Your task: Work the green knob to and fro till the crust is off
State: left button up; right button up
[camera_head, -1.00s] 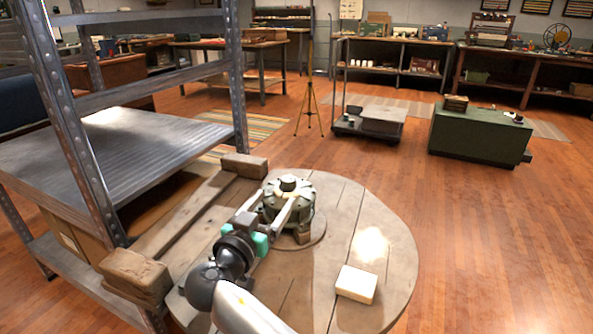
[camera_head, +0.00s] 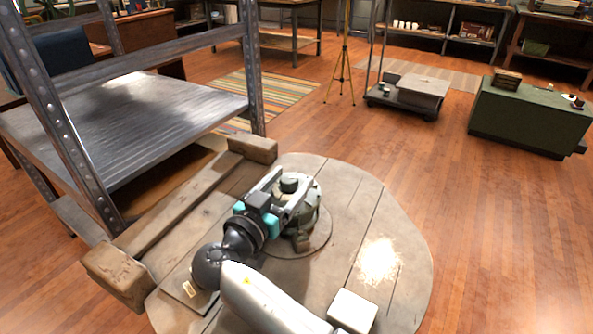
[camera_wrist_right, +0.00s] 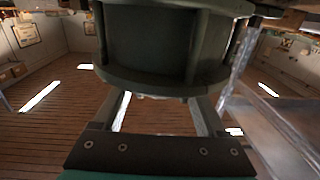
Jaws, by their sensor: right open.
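A dark green-grey round fixture stands on the round wooden table (camera_head: 385,205). Its knob (camera_head: 289,185) with a dark cap sits on top. My right gripper (camera_head: 294,180) reaches it from the front left with its fingers apart, one on each side of the cap. I cannot tell whether they touch it. In the right wrist view a dark drum (camera_wrist_right: 160,50) fills the upper middle, and the two spread fingers run up towards it, their tips hidden. The fingers cover much of the knob's top, so I cannot make out crust there. My left gripper is not in view.
A pale block (camera_head: 352,310) lies at the table's front edge, beside my right arm. A wooden beam frame (camera_head: 190,215) lies along the left side, next to a metal shelf (camera_head: 130,110). A green cabinet (camera_head: 530,115) and a low cart (camera_head: 410,95) stand beyond open floor.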

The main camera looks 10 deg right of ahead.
dwell(0.3)
grip_shut()
dwell(0.5)
